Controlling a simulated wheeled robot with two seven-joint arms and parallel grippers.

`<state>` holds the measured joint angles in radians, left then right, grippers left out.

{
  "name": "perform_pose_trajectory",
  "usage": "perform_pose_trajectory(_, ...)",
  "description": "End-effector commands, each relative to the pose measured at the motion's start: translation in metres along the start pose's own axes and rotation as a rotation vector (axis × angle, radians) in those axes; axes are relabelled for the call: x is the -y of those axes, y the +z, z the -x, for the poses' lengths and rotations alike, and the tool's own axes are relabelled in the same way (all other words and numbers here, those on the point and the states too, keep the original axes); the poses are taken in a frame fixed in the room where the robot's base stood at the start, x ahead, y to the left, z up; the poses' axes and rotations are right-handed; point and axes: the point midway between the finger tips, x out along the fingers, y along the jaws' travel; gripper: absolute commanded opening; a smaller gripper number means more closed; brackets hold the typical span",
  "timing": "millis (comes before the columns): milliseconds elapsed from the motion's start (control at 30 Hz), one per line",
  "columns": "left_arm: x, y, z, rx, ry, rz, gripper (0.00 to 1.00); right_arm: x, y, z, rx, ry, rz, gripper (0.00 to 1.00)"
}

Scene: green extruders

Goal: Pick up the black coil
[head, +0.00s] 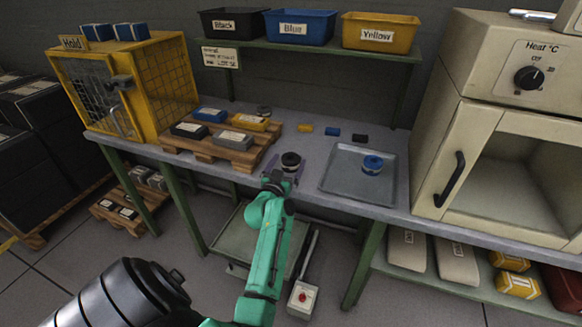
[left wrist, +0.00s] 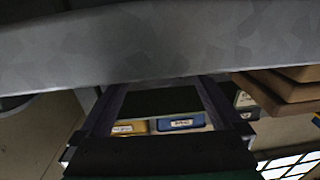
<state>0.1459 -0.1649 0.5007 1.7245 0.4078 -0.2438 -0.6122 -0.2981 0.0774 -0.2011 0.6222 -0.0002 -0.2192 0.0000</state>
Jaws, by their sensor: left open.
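The black coil (head: 291,159) sits on the grey workbench, between the wooden pallet and the metal tray. My left gripper (head: 285,171) is open at the bench's front edge, right by the coil. Its purple-grey fingers show just in front of and beside the coil; I cannot tell whether they touch it. In the left wrist view the open fingers (left wrist: 160,98) show with nothing held between them, and the coil is not visible there. My right gripper is not in view.
A metal tray (head: 334,187) with a blue coil (head: 373,163) lies to the right. A wooden pallet (head: 210,150) with several boxes is at left. Small yellow, blue and black blocks lie behind. The workbench edge (left wrist: 160,55) crosses the left wrist view.

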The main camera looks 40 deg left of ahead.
Motion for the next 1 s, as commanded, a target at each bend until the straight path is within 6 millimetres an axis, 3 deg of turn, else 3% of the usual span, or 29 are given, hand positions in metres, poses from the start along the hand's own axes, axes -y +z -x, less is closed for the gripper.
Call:
perform_pose_trajectory(133,0.001,0.002,-0.024,-0.001,-0.001,0.002,1.00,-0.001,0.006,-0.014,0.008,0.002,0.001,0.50)
perform_pose_trajectory(367,0.001,-0.001,-0.028,0.002,0.000,0.000,1.00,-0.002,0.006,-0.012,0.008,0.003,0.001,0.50)
perform_pose_trajectory(467,0.001,-0.001,-0.028,0.002,0.000,0.000,0.66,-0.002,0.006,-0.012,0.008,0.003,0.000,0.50)
perform_pose_trajectory(600,0.001,-0.001,-0.028,0.002,0.000,0.000,0.12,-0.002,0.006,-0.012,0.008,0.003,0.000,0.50)
perform_pose_trajectory(867,0.001,-0.003,-0.028,0.001,0.000,0.001,0.12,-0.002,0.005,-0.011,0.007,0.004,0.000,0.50)
perform_pose_trajectory(1000,0.001,-0.017,-0.028,-0.003,0.000,0.000,0.12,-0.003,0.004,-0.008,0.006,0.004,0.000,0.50)
